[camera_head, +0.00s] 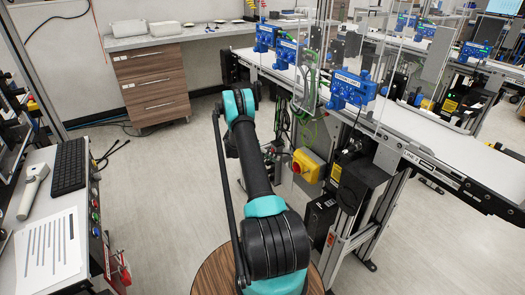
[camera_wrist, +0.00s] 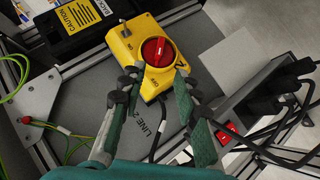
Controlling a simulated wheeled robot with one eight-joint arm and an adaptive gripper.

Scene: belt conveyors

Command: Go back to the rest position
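My gripper (camera_wrist: 155,82) shows in the wrist view with its two teal and black fingers apart and nothing held between them. Its fingertips are at the lower edge of a yellow switch box (camera_wrist: 120,47) with a round red knob (camera_wrist: 158,51). I cannot tell whether a finger touches the box. In the head view, the yellow switch box (camera_head: 308,164) is on the conveyor's near side, right of my arm. My arm is bent, with a teal joint high in the picture; my gripper cannot be made out there.
A conveyor (camera_head: 425,128) with several blue devices runs along the right. A desk with a keyboard (camera_head: 69,166) and paper stands left. A drawer cabinet (camera_head: 153,82) is at the back. Black cables (camera_wrist: 290,145) hang right of my gripper. Open floor lies between desk and conveyor.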

